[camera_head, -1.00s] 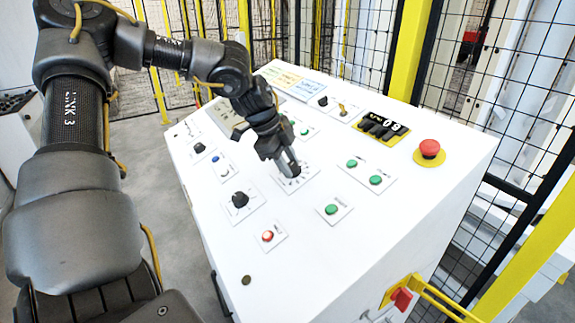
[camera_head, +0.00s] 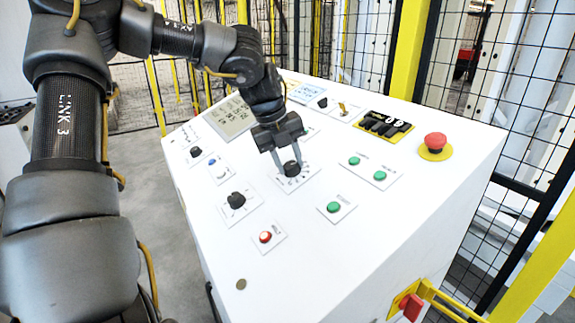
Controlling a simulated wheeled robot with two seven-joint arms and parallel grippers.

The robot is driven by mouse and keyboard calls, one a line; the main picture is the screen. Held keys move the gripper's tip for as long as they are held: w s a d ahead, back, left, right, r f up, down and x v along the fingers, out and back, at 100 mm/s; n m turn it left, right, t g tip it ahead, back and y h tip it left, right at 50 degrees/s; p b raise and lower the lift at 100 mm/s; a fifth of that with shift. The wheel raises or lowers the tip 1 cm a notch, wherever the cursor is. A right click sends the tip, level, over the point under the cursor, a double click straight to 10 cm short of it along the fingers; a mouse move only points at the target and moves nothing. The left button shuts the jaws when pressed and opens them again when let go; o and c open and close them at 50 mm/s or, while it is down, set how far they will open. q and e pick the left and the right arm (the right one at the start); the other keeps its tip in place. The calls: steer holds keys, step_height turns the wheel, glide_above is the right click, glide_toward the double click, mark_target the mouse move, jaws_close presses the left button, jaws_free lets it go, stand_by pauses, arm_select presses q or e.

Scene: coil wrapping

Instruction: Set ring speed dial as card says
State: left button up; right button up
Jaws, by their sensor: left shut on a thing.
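My left gripper (camera_head: 286,169) reaches down onto the panel from above, with a finger on each side of a black dial knob (camera_head: 292,168). It is shut on this knob. The knob sits on a white scale plate (camera_head: 311,172) with marks around it, too small to read. A grey card or screen (camera_head: 230,118) with dark text lies on the panel behind and left of the gripper, and a pale blue card (camera_head: 303,93) lies at the back edge. Their text is not readable here. The right gripper is not in view.
Mesh fencing stands behind.

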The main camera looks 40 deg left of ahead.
arm_select(q)
steer(key=m, duration=0.2)
steer(key=shift+m+b, duration=0.4)
steer(key=shift+m+y, duration=0.3)
steer(key=shift+m, duration=0.1)
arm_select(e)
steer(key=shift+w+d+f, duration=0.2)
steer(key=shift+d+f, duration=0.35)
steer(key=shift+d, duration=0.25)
arm_select(q)
steer(key=shift+m, duration=0.3)
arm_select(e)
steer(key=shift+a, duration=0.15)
arm_select(q)
steer(key=o, duration=1)
steer(key=shift+c, duration=0.2)
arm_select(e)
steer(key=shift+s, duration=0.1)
arm_select(q)
steer(key=shift+r, duration=0.15)
